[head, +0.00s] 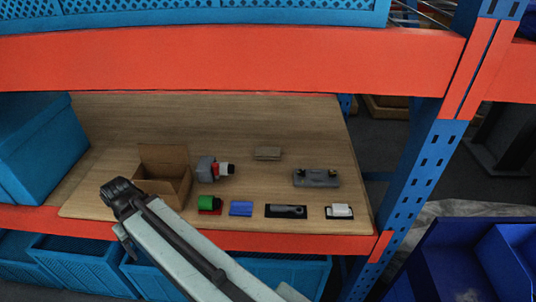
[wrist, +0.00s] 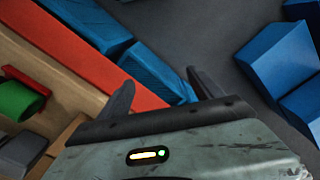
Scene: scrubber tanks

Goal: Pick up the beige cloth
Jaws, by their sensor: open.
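A small flat beige cloth (head: 267,153) lies on the wooden shelf board, near its middle, in the head view. It is not seen in the wrist view. My gripper (wrist: 160,78) is open and empty in the wrist view, its two dark fingers spread apart. It points past the orange shelf edge, over blue crates and grey floor, away from the cloth.
Left of the cloth are an open cardboard box (head: 163,177) and a grey part with a red collar (head: 213,169). A green cylinder (head: 208,203), blue block (head: 241,208), black tray (head: 272,212) and white block (head: 340,211) line the front. A grey fixture (head: 316,178) stands right. An orange beam (head: 230,62) spans above.

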